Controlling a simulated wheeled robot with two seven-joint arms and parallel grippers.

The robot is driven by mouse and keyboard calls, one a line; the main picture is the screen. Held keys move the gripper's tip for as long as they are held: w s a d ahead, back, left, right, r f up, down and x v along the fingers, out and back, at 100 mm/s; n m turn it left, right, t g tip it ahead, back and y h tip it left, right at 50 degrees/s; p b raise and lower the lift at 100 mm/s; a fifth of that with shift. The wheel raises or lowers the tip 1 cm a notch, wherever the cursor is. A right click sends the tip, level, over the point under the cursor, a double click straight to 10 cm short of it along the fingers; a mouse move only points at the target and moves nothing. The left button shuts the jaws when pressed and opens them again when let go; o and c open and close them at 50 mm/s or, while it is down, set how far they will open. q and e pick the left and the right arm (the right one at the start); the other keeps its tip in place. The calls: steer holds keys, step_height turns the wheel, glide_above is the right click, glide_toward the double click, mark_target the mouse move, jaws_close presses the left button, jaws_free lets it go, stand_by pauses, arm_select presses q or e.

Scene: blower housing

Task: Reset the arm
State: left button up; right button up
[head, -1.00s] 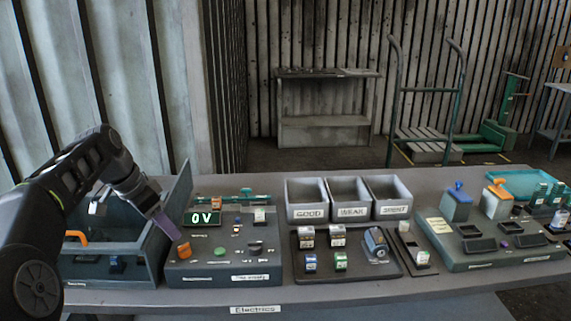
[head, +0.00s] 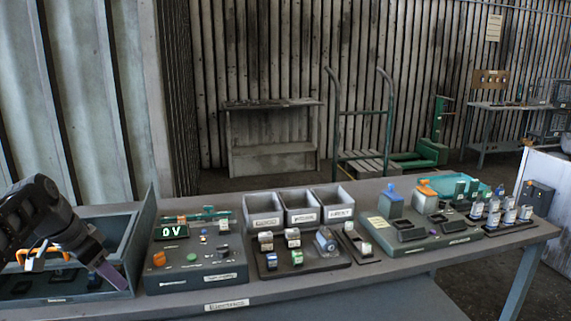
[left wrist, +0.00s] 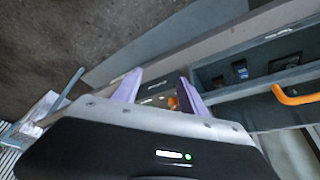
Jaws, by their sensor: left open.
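My left gripper (head: 112,277) is at the left of the head view, over the right part of the grey open box (head: 140,235). In the left wrist view its two purple fingers (left wrist: 158,92) stand apart with nothing held between them. An orange handle (head: 40,254) is beside it in the box, and it also shows in the left wrist view (left wrist: 297,97). My right gripper is in neither view.
A test console (head: 195,277) with a lit "0 V" display stands right of the box. Three grey bins (head: 265,209) and a dark tray (head: 330,262) with small parts follow. A second console (head: 430,240) and a rack of small bottles (head: 505,230) are farther right.

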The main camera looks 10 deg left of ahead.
arm_select(q)
steer(key=d+f+n+g, duration=0.1)
steer(key=d+f, duration=0.5)
steer(key=f, duration=0.4)
steer(key=w+d+f+n+h, duration=0.1)
steer(key=d+f, duration=0.5)
steer(key=f, duration=0.4)
steer(key=d+f+n+g, duration=0.1)
steer(key=d+f, duration=0.5)
steer(key=f, duration=0.4)
steer(key=s+d+f+n, duration=0.2)
steer(key=s+d+f, duration=0.9)
steer(key=f, duration=0.1)
steer(key=s+d+f+n, duration=0.1)
steer(key=s+d+f, duration=0.1)
steer(key=s+d, duration=0.2)
steer(key=s+d+f+n+g+h, duration=0.1)
steer(key=s+d, duration=0.3)
steer(key=s, duration=0.7)
steer(key=shift+f, duration=0.4)
